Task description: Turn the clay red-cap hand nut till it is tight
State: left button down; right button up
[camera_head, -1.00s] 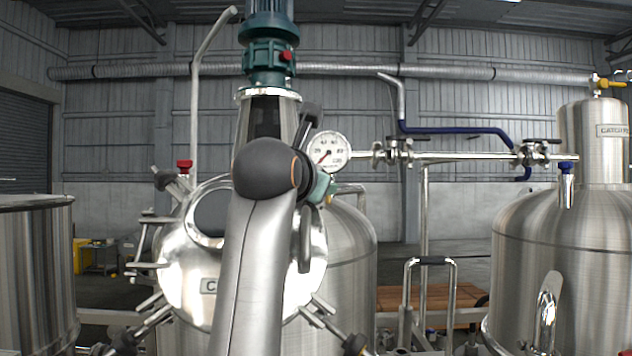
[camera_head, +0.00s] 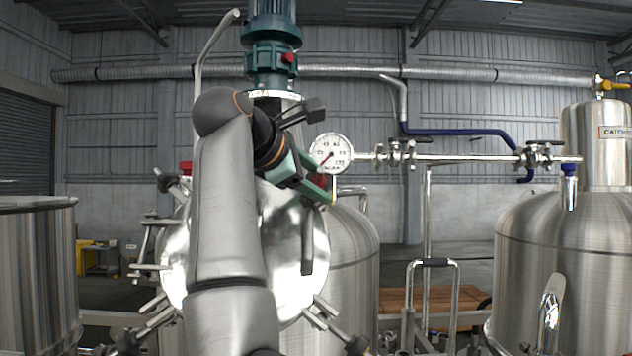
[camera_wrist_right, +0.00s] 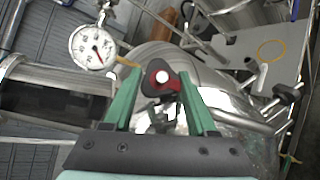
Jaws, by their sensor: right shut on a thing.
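My right gripper (camera_head: 318,188) reaches past the upper right of the tank lid (camera_head: 290,240), its green fingers pointing right and down. In the right wrist view my right gripper (camera_wrist_right: 160,78) has its two green fingers around the hand nut (camera_wrist_right: 152,84), which has a dark red cap with a pale round spot in the middle. The gripper is shut on this nut. In the head view only a little dark red of the nut (camera_head: 320,181) shows between the fingers. Whether the nut is tight cannot be seen. My left gripper is not in view.
A pressure gauge (camera_head: 331,153) on a pipe is close to the right of the gripper. The green motor (camera_head: 272,45) rises above the tank. Another red cap (camera_head: 185,167) sits at the lid's upper left. Several clamp arms surround the lid. A steel tank (camera_head: 560,235) stands right.

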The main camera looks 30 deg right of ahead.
jog(key=shift+m+g, duration=0.4)
jog(key=shift+m, duration=0.2)
jog(key=o, duration=1.1)
